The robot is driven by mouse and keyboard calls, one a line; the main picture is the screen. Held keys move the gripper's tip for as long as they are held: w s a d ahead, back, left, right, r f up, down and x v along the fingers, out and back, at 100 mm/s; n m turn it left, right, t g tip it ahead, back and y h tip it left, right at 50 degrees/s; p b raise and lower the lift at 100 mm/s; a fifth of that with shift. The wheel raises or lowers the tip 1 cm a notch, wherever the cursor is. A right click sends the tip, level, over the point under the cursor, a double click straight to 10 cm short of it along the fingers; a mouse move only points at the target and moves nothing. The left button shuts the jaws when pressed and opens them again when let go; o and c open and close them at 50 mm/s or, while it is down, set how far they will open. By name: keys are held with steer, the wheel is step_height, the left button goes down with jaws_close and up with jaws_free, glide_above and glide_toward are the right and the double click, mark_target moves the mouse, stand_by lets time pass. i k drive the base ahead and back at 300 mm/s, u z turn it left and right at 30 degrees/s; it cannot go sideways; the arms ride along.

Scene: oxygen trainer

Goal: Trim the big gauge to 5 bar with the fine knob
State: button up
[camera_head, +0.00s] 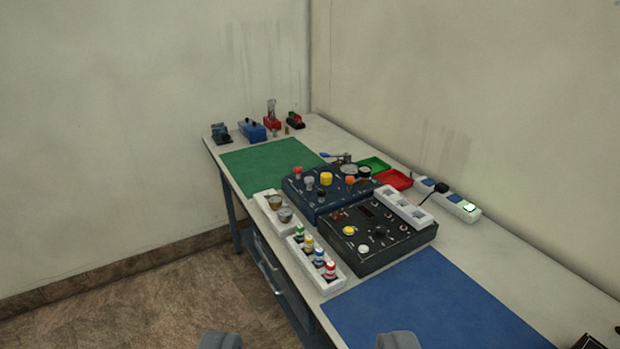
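A dark blue console (328,205) stands on the bench and carries several knobs and round parts. They include a red knob (298,172), a large yellow knob (326,179), an orange knob (350,181) and a pale round part (348,169) at its back. At this distance I cannot tell which part is the big gauge or the fine knob, and no reading is legible. My gripper (309,341) shows as two grey fingertips wide apart at the bottom edge. It is open and empty, well short of the bench.
A black panel (378,256) with knobs stands in front of the console. White trays hold coloured bottles (319,257) and jars (284,215). A power strip (456,206) and red tray (394,180) lie at right. Green (272,163) and blue (440,305) mats are mostly clear.

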mark_target(309, 180)
steer(key=u, duration=0.4)
steer(key=k, duration=1.1)
steer(key=u, duration=0.7)
steer(key=i, duration=2.5)
steer(key=z, duration=1.05)
steer(key=i, duration=1.05)
steer(key=z, duration=1.1)
steer(key=i, duration=0.55)
steer(key=z, duration=0.2)
steer(key=k, duration=0.45)
